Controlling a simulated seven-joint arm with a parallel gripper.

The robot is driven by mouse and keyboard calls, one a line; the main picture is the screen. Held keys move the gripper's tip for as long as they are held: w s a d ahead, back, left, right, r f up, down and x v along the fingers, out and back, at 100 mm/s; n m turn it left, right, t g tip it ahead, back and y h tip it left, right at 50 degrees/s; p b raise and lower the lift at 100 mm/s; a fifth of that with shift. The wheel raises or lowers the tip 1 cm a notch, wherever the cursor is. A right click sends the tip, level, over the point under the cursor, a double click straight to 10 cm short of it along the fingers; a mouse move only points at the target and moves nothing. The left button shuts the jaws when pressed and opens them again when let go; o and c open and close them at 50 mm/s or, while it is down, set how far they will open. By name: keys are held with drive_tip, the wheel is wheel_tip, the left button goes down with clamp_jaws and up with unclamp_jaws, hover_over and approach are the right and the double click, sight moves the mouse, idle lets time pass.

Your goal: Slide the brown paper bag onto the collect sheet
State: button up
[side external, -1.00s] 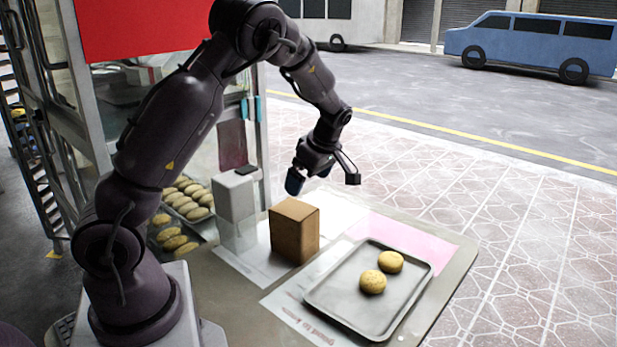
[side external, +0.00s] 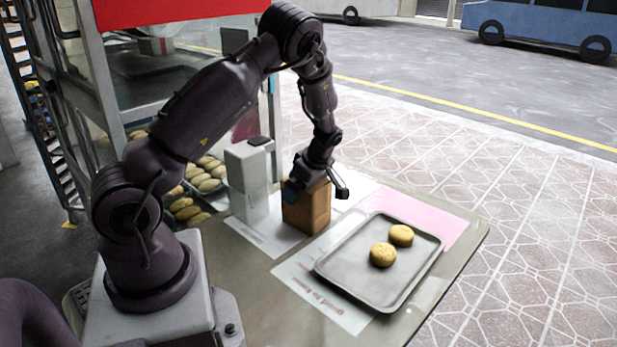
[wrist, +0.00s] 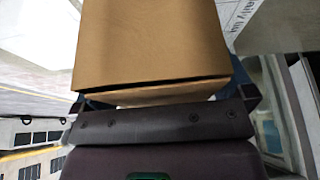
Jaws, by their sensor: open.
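The brown paper bag (side external: 306,212) stands upright in the side external view, between a white box and the baking tray, on or beside a white sheet (side external: 252,234). My gripper (side external: 305,190) is down at the top of the bag, with its blue fingertips open around it. In the wrist view the bag (wrist: 150,45) fills the middle, and blue finger parts show at both its sides. I cannot tell whether the fingers touch it. A pink sheet (side external: 440,225) and a printed white sheet (side external: 335,305) lie by the tray; I cannot read which is the collect sheet.
A grey tray (side external: 335,276) with two round buns (side external: 383,254) covers part of the sheets. A white box (side external: 246,178) with a dark top stands close left of the bag. Several buns (side external: 205,178) lie behind glass. The counter's front right edge is bare.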

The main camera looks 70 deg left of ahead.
drive_tip(key=shift+f, duration=0.15)
drive_tip(key=c, duration=0.7)
drive_tip(key=shift+w+a, duration=1.1)
drive_tip(key=shift+w, duration=1)
drive_tip(key=shift+w+a, duration=1.05)
drive_tip(key=shift+w, duration=1)
drive_tip(key=shift+w+a, duration=1.1)
drive_tip(key=shift+w, duration=1)
drive_tip(key=o, duration=0.7)
drive_tip(key=v, duration=1.3)
drive_tip(key=shift+w, duration=0.1)
